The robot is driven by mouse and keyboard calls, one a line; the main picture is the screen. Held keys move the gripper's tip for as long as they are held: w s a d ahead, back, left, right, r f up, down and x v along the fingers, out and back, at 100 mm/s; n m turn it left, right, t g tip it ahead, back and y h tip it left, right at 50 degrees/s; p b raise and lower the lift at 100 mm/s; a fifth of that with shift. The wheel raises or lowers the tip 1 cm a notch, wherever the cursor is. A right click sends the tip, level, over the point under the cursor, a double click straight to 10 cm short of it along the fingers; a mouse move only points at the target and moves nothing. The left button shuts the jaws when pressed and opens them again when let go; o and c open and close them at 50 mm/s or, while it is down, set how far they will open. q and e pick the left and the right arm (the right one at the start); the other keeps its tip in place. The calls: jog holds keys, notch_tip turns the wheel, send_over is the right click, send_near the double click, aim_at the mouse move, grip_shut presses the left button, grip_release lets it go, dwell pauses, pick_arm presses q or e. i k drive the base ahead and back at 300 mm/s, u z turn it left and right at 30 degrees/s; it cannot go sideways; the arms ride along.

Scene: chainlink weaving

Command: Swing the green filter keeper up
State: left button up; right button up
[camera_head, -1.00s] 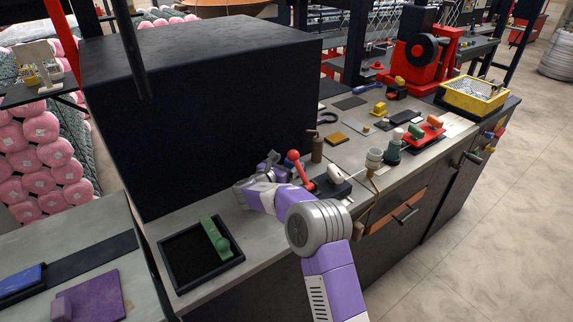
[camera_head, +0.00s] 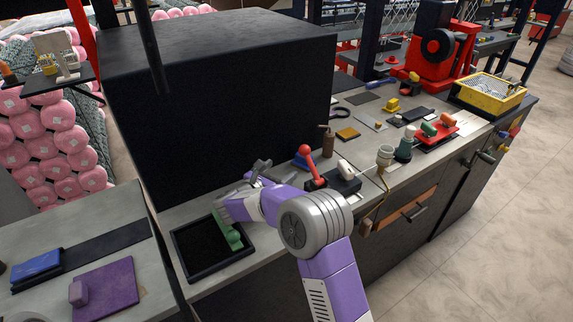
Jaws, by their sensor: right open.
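The green filter keeper (camera_head: 229,234) is a green bar with a knob at its near end. It lies across the right part of a black-framed filter tray (camera_head: 184,268) with a dark inside. My right gripper (camera_head: 223,211) is open at the keeper's far end, by the tray's back right corner. The fingertips overlap that end in the head view, and I cannot tell whether they touch it. My left gripper is out of view.
A large black box (camera_head: 225,85) stands behind the tray. A purple board (camera_head: 112,285) lies on the separate left table. The bench between tray and box is clear.

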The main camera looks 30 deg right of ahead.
aim_at(233, 238)
jog(key=k, duration=1)
